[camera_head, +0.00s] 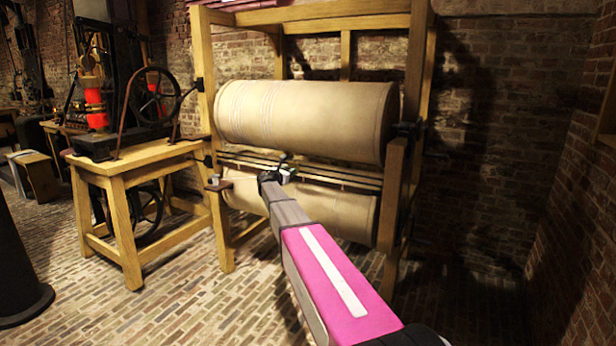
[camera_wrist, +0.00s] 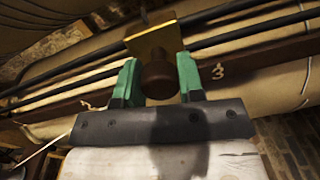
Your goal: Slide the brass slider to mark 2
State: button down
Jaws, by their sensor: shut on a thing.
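The brass slider shows in the wrist view as a square brass plate (camera_wrist: 154,42) with a round dark brown knob (camera_wrist: 159,80). It sits on a dark wooden rail (camera_wrist: 255,52). My gripper (camera_wrist: 158,62) has its green fingers on either side of the knob and is shut on it. A pale mark like a 3 (camera_wrist: 217,72) is on the rail to the right of the slider. Another pale mark (camera_wrist: 90,105), too unclear to read, lies to the left. In the head view my gripper (camera_head: 284,172) is at the rails between two big rollers; the slider is not clear there.
A large pale upper roller (camera_head: 305,115) and a lower roller (camera_head: 325,205) hang in a wooden frame (camera_head: 420,60). Dark rods (camera_wrist: 255,22) run alongside the rail. A wooden stand with a machine (camera_head: 130,160) is at left. The brick floor at right is clear.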

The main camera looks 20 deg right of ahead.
jog(key=w+a, duration=0.9)
jog(key=w, duration=0.1)
jog(key=shift+a, duration=0.4)
jog(key=c, duration=0.7)
grip_release()
jog(key=shift+c, duration=0.2)
jog(key=v, duration=1)
jog(key=shift+s+a, duration=0.25)
jog(key=shift+a, duration=0.05)
